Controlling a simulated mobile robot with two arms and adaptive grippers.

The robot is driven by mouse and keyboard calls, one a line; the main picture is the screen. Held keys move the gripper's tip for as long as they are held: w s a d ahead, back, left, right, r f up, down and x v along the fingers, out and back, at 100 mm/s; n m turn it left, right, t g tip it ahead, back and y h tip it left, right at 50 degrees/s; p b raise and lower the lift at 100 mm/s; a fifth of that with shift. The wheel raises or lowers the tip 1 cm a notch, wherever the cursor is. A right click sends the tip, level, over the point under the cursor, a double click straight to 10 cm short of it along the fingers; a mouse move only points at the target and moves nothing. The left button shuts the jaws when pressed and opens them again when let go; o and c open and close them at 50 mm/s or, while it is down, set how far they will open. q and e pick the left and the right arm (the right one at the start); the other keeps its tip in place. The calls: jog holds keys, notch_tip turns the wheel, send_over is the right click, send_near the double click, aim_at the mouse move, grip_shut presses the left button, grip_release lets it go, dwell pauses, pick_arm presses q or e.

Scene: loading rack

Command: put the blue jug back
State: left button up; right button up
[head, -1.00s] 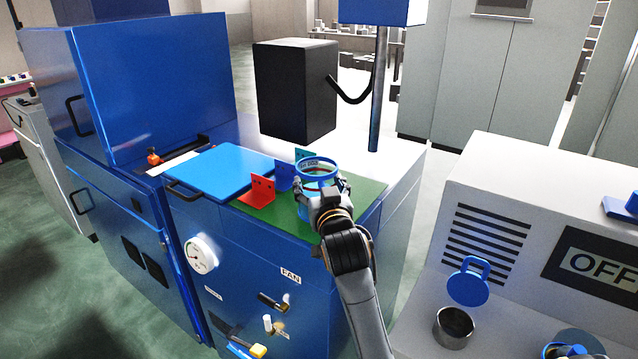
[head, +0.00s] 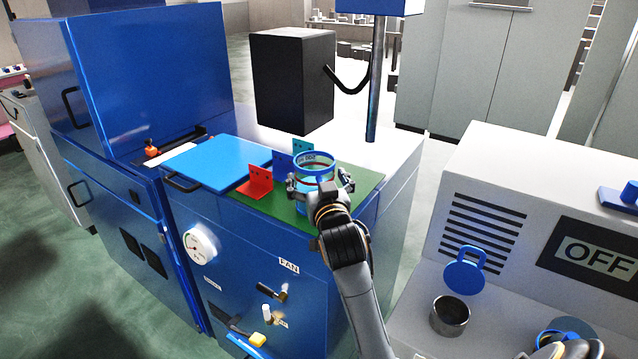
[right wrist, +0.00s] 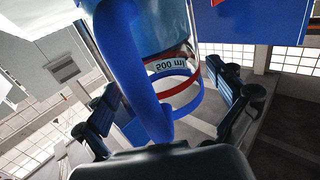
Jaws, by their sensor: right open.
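The blue jug (head: 314,162) is a clear, blue-tinted measuring jug with a blue rim and a red band. It stands on the green mat (head: 262,203) on top of the blue cabinet, near the front right corner. My right gripper (head: 320,184) is open, with one finger on each side of the jug. In the right wrist view the jug (right wrist: 178,72) shows its "500 ml" mark and a thick blue handle close to the camera. The spread fingers of my right gripper (right wrist: 168,106) show gaps to the jug. My left gripper is not in view.
A blue plate (head: 215,163) lies further left. A black box (head: 292,82) and a post (head: 373,90) are behind. A metal cup (head: 450,315) sits on the grey machine at right.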

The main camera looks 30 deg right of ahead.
jog(key=b+v, duration=0.3)
jog(key=v, duration=0.8)
jog(key=shift+s, duration=0.2)
jog(key=shift+s+a+r, duration=0.15)
jog(key=shift+s, duration=0.2)
